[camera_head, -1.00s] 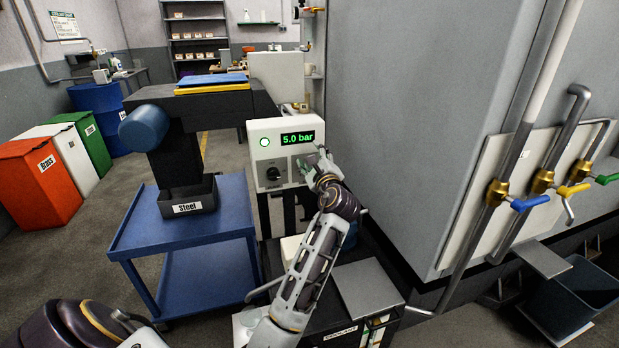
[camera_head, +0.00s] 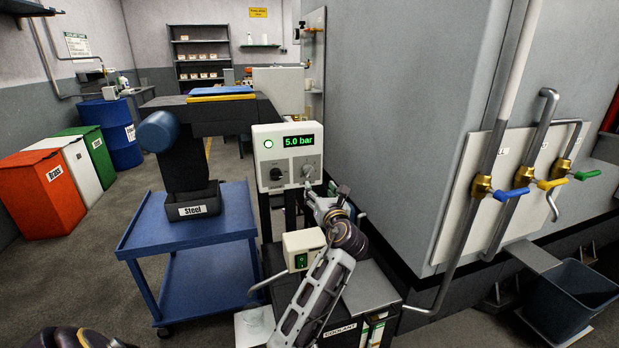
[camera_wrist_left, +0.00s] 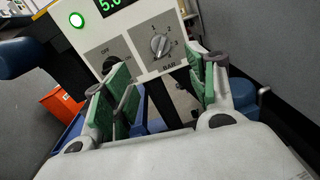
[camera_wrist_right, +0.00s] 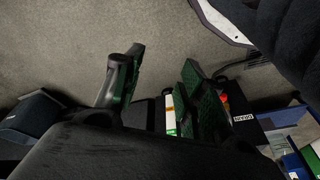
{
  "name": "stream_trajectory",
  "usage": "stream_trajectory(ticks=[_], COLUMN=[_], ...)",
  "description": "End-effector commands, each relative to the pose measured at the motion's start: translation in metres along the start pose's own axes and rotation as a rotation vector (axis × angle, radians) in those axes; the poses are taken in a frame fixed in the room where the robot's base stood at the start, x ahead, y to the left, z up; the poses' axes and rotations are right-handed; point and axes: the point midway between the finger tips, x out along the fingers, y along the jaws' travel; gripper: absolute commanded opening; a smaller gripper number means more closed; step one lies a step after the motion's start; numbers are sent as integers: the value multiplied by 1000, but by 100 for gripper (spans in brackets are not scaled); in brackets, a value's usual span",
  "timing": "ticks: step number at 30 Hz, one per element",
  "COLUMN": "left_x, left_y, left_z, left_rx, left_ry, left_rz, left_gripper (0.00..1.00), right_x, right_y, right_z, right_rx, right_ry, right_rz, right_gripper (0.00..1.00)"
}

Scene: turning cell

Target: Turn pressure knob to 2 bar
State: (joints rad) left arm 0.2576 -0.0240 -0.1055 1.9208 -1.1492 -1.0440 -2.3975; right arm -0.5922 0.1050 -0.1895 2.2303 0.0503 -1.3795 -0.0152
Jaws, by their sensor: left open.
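The pressure knob (camera_head: 307,170) is on the right of the white control panel (camera_head: 262,150), under a green display (camera_head: 299,141) reading 5.0 bar. In the left wrist view, the pressure knob (camera_wrist_left: 160,45) has a numbered BAR scale around it. A second knob (camera_head: 276,173) sits to its left; an OFF label is beside it in the left wrist view, where a finger partly hides it. My left gripper (camera_head: 324,198) is open and empty, just below and in front of the pressure knob, apart from it. My right gripper (camera_wrist_right: 158,80) is open and empty over the floor, outside the head view.
A white box with a green switch (camera_head: 303,250) stands below the panel, close to my left arm. A blue cart (camera_head: 187,233) with a Steel bin (camera_head: 192,207) is to the left. A large grey cabinet wall (camera_head: 400,110) and valve pipes (camera_head: 500,190) are on the right.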

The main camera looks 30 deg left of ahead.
Motion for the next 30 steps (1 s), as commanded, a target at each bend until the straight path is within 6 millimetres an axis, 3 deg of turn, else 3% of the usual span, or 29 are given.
stream_trajectory(ticks=[16,30], left_x=[7,54], left_y=[0,0], left_z=[0,0], left_rx=[0,0], left_ry=[0,-1], left_rz=[1,1], left_gripper=[57,57], right_x=[2,-12], right_y=[0,-3], right_z=[-1,-7], right_rx=[-1,-3], right_ry=[2,35], right_rz=[-1,-8], right_gripper=[40,40])
